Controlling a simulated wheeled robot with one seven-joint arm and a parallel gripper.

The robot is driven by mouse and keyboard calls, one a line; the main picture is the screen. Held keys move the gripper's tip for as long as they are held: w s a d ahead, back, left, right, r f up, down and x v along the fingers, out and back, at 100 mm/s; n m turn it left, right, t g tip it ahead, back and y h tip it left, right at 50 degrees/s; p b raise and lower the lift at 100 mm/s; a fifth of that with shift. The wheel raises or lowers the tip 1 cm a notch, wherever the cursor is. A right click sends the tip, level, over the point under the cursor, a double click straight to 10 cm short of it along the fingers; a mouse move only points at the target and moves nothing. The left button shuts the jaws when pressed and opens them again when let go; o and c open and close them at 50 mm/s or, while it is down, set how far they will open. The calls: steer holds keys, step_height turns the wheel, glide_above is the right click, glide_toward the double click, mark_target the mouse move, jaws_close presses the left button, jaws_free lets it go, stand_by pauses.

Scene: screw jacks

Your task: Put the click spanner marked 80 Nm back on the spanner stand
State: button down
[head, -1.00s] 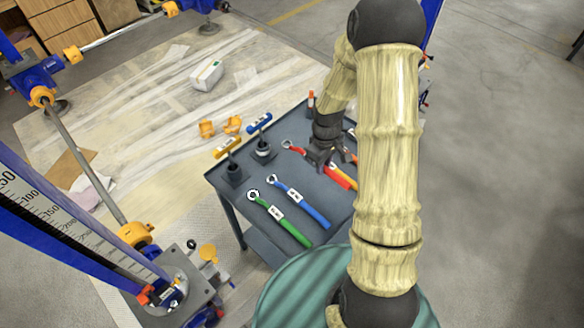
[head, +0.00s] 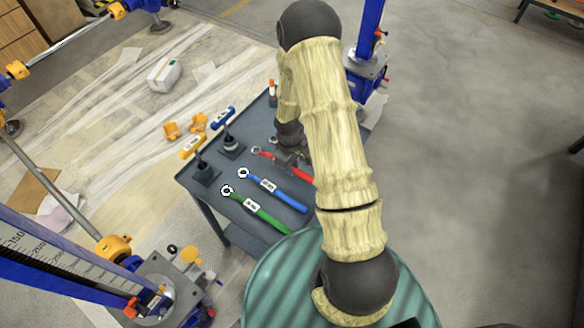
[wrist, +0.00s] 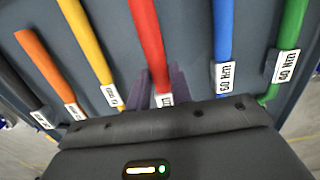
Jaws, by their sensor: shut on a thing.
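Several coloured click spanners lie side by side on a dark grey trolley top (head: 225,205). My gripper (wrist: 161,74) is shut on the red spanner (wrist: 147,30), with one finger on each side of its handle by the white label. The label is partly hidden and I cannot read its value. The blue spanner (head: 275,190) and green spanner (head: 259,213) lie to one side. The yellow (wrist: 85,40) and orange (wrist: 44,66) spanners lie on the other. I cannot pick out the spanner stand.
A screw jack with a scale (head: 60,255) stands at the lower left. A blue post (head: 368,35) rises behind the trolley. Open floor lies to the right.

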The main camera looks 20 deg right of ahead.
steer(key=shift+f, duration=0.9)
steer(key=shift+f, duration=0.15)
steer(key=c, duration=1.3)
jaws_free()
steer(key=shift+o, duration=0.2)
steer(key=r, duration=1.1)
steer(key=shift+w+a+r+b, duration=0.1)
steer(key=shift+w+a+b, duration=0.05)
steer(key=shift+w+b, duration=0.15)
steer(key=shift+s+r, duration=0.1)
steer(key=shift+r, duration=0.45)
